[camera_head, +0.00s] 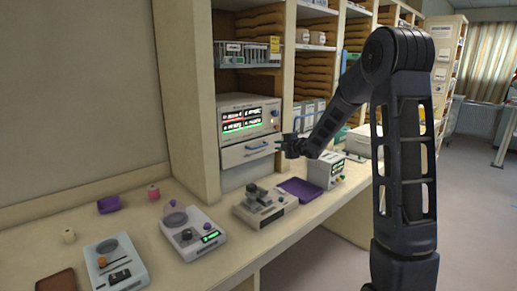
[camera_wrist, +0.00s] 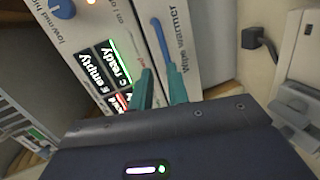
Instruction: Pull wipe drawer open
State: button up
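The wipe warmer (camera_head: 248,118) is a pale box with a lit red and green display, standing in the shelf bay. Its drawer (camera_head: 240,155) is below the display and looks closed, with a blue bar handle (camera_head: 257,147). My gripper (camera_head: 280,146) is just right of the handle in the head view. In the wrist view, the two teal fingers of my gripper (camera_wrist: 161,84) are apart with nothing between them. The blue handle (camera_wrist: 162,45) lies just beyond the fingertips, nearer the right one; I cannot tell if they touch. The drawer front (camera_wrist: 190,50) reads "wipe warmer".
A wire basket (camera_head: 247,53) sits on the shelf above the warmer. A black plug (camera_wrist: 254,38) shows at right in the wrist view.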

aim_at(258, 147)
jog(key=shift+n+g+y, duration=0.4)
jog(key=shift+n+y, duration=0.3)
jog(key=shift+n, duration=0.2)
jog(key=x, duration=0.9)
jog(key=s+a+f+x, duration=0.1)
jog(key=x, duration=0.3)
jog(key=shift+f, duration=0.1)
grip_shut()
